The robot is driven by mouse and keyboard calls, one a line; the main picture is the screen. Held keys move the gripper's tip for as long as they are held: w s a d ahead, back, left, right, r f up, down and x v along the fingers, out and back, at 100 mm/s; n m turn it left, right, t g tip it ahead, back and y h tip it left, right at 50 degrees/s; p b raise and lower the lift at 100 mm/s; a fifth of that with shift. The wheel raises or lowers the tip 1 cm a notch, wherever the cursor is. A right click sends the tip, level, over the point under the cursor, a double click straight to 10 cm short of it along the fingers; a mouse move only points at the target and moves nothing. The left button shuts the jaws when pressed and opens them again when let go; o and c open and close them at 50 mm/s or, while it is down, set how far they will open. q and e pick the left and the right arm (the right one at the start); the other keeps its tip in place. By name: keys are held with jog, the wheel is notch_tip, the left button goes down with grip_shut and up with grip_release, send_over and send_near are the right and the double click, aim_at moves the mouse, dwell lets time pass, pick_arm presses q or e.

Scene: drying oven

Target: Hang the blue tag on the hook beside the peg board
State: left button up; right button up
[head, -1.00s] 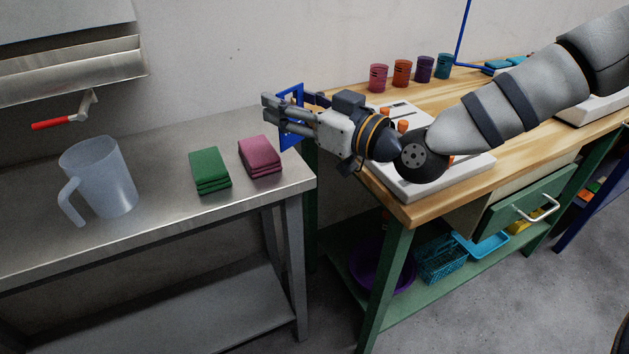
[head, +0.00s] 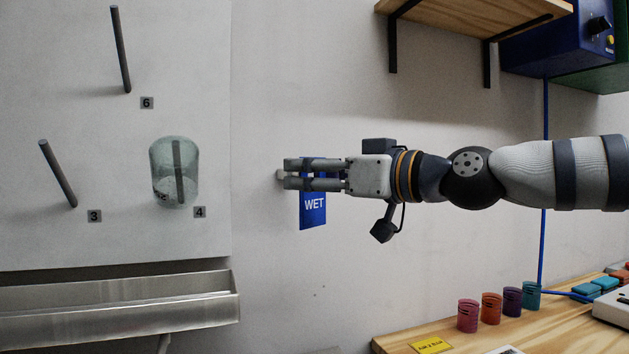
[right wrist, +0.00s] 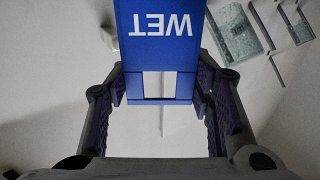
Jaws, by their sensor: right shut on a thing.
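The blue tag (head: 313,212) reads "WET" and hangs upright below the fingers of my right gripper (head: 291,174). The right gripper is shut on the tag's upper part. In the right wrist view the tag (right wrist: 158,55) sits between the two fingers, with its slot open towards the palm. A small pale hook (head: 280,175) shows on the wall just left of the fingertips, mostly hidden by them. I cannot tell whether tag and hook touch. The peg board (head: 60,225) is to the left, with a clear gap to the gripper. My left gripper is not in view.
A glass beaker (head: 174,160) hangs on peg 4 of the board; pegs 3 and 6 are bare. A metal trough (head: 120,310) runs below the board. A wooden shelf (head: 470,22) is above right. Coloured cups (head: 491,307) stand on the wooden bench below.

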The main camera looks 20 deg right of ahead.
jog(key=shift+w+d, duration=0.1)
jog(key=shift+w, duration=0.25)
jog(key=w, duration=0.3)
jog(key=w+f+b, duration=0.1)
jog(key=w, duration=0.2)
jog(key=shift+w+f, duration=0.1)
jog(key=shift+f, duration=0.1)
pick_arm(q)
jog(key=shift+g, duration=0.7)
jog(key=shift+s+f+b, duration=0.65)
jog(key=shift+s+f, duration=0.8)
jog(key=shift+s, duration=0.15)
pick_arm(e)
jog(key=shift+w+a+f, duration=0.15)
jog(key=shift+w+a, duration=0.05)
jog(key=shift+w, duration=0.8)
jog(key=o, duration=0.8)
jog(key=shift+o, duration=0.2)
